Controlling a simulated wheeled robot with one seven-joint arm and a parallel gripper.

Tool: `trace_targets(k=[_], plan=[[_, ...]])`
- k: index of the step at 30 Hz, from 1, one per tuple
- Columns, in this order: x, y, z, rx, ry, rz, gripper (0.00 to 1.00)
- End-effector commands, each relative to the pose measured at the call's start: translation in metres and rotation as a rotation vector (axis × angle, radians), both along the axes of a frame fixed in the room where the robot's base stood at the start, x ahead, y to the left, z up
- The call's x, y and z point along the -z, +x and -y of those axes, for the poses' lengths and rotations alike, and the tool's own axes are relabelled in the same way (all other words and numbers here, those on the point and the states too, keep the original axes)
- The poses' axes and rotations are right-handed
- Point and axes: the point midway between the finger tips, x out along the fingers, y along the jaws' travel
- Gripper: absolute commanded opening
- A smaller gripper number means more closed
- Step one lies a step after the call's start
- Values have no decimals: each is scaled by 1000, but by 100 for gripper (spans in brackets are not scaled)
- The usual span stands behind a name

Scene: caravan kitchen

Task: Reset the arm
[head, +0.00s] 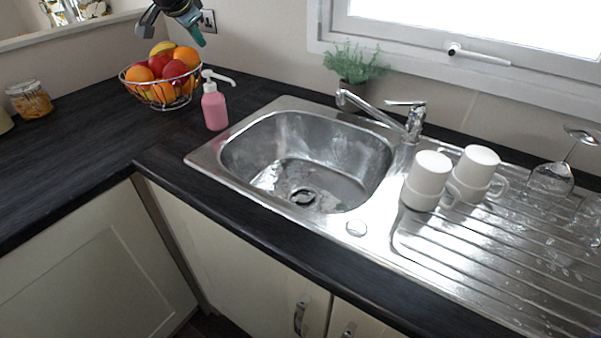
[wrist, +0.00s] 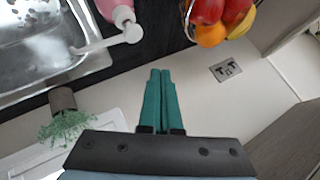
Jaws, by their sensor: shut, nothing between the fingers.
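My gripper (head: 198,40) shows at the top of the head view, above and a little right of the fruit bowl, near the wall. In the wrist view its two green fingers (wrist: 161,98) lie side by side, shut with nothing between them. It touches nothing that I can see. Part of my arm is cut off by the top edge of the head view.
A wire fruit bowl (head: 128,83) and a pink soap bottle (head: 214,108) stand on the dark counter (head: 75,130) below my gripper. A potted plant (head: 352,68), steel sink (head: 290,150) and two white mugs (head: 428,178) are to the right. A socket (head: 208,20) is on the wall.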

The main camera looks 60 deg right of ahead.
Motion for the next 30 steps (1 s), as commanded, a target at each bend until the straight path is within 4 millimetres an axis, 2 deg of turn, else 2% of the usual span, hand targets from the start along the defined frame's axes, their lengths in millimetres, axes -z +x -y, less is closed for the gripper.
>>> trace_targets(k=[10, 14, 17, 20, 21, 23, 24, 26, 27, 29, 30], plan=[[0, 1, -1, -2, 1, -1, 0], [6, 16, -22, -50, 16, -19, 0], [17, 41, -66, -144, 42, -61, 0], [33, 68, -129, -281, 72, -123, 0], [40, 77, -157, -343, 83, -152, 0], [49, 88, -199, -434, 99, -195, 0], [56, 93, -227, -498, 108, -225, 0], [65, 97, -270, -594, 117, -272, 0], [71, 98, -299, -661, 121, -304, 0], [80, 96, -342, -762, 125, -355, 0], [86, 93, -371, -834, 125, -390, 0]])
